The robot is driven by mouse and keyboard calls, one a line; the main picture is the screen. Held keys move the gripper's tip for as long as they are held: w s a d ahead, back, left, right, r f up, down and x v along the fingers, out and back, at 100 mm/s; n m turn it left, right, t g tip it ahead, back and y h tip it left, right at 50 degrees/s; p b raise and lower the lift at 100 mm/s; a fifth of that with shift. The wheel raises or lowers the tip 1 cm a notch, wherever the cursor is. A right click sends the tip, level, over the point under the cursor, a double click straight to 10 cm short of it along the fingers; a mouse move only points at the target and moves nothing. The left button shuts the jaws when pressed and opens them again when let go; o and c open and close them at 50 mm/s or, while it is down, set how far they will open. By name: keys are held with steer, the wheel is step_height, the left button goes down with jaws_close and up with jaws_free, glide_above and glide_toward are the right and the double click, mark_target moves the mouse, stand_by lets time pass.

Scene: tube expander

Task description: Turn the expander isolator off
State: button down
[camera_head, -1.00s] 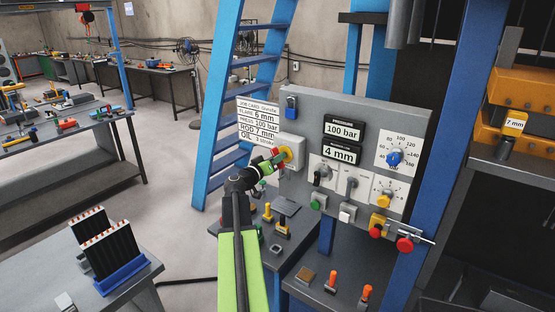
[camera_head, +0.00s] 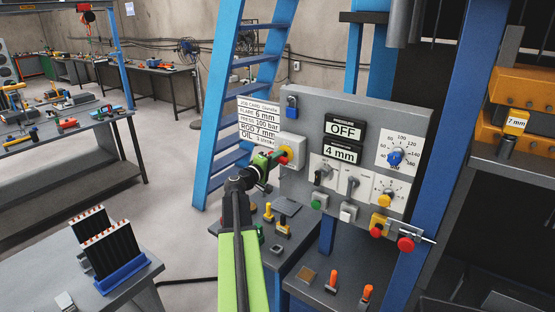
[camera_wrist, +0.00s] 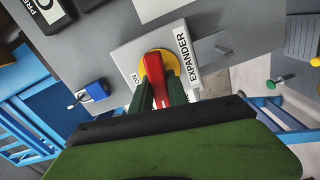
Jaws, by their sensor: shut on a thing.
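The expander isolator has a red handle (camera_wrist: 179,90) on a yellow disc (camera_wrist: 160,58), mounted on a light grey box (camera_wrist: 207,45) marked EXPANDER. An "ON" mark shows at the disc's edge; other marks there are hidden. In the head view, the box (camera_head: 297,145) sits at the panel's left side. My gripper (camera_wrist: 162,72) is shut on the red handle, its dark green fingers on either side of it. In the head view, my gripper (camera_head: 274,160) reaches the isolator from the left and partly hides it. The pressure display (camera_head: 345,130) reads OFF.
The grey panel (camera_head: 310,105) carries a blue padlock (camera_head: 291,107), a 4 mm display (camera_head: 342,153), dials and switches close to the right of my gripper. A blue ladder (camera_head: 213,120) stands behind. A bench with several small tools lies below.

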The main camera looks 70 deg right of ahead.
steer(key=shift+f+n, duration=0.1)
steer(key=shift+n, duration=0.7)
steer(key=c, duration=1.3)
jaws_free()
steer(key=shift+a, duration=0.1)
steer(key=v, duration=1.7)
steer(key=shift+a, duration=0.15)
